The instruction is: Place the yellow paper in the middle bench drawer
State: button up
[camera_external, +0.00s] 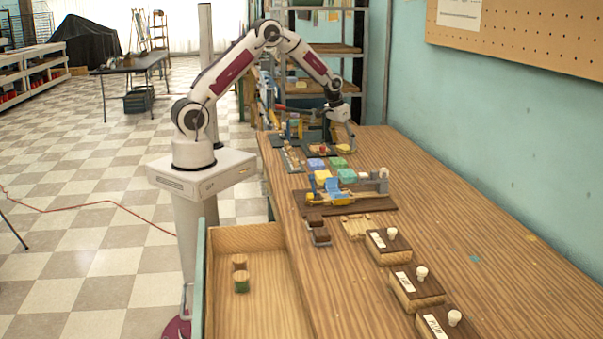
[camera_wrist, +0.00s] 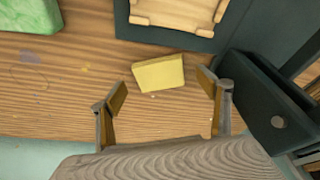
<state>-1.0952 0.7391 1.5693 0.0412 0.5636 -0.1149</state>
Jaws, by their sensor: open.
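A small yellow block-like piece, the only match in the wrist view for the yellow paper (camera_wrist: 158,74), lies on the wooden bench. My gripper (camera_wrist: 163,88) is open and empty, its two fingers on either side of the piece's near end and apart from it. In the outside view my gripper (camera_external: 338,125) is low over the far part of the bench, with the yellow paper (camera_external: 344,149) just below it; the fingers are too small to tell there. An open bench drawer (camera_external: 262,317) is pulled out at the lower left; I cannot tell whether it is the middle one.
A green block (camera_wrist: 30,14), a dark frame (camera_wrist: 135,30) and a black device (camera_wrist: 262,105) surround the yellow piece. Blue and green blocks (camera_external: 347,175) and a wooden fixture (camera_external: 345,205) stand nearer. Labelled boxes (camera_external: 415,286) line the front right.

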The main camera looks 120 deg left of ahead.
aim_at(344, 147)
jog(key=shift+w+a+f, duration=0.1)
jog(key=shift+a+f, duration=0.05)
jog(key=shift+f, duration=0.5)
jog(key=c, duration=0.9)
notch_tip(344, 147, up, 10)
dwell(0.4)
dwell(0.4)
